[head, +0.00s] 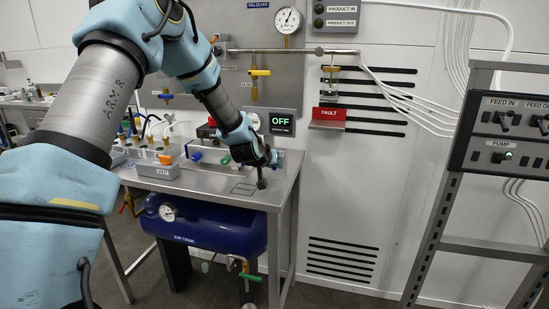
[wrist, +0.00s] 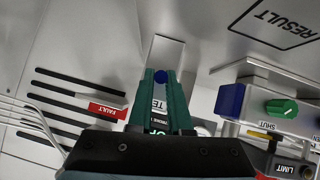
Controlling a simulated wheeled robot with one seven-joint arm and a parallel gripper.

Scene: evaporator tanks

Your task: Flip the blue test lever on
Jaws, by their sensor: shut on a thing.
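The blue test lever (wrist: 160,76) shows in the wrist view as a round blue knob between the tips of the two green fingers of my gripper (wrist: 161,79). The fingers are shut on it. A white label with the letters "TE" shows between the fingers, partly covered by them. In the head view my gripper (head: 262,176) is low over the right end of the steel bench, and the lever is hidden there. Just behind my gripper, the display (head: 282,122) reads OFF in green.
The steel bench (head: 235,190) has a blue air tank (head: 205,222) beneath. A red FAULT sign (head: 328,114) is on the wall. A pump panel (head: 505,135) stands at right.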

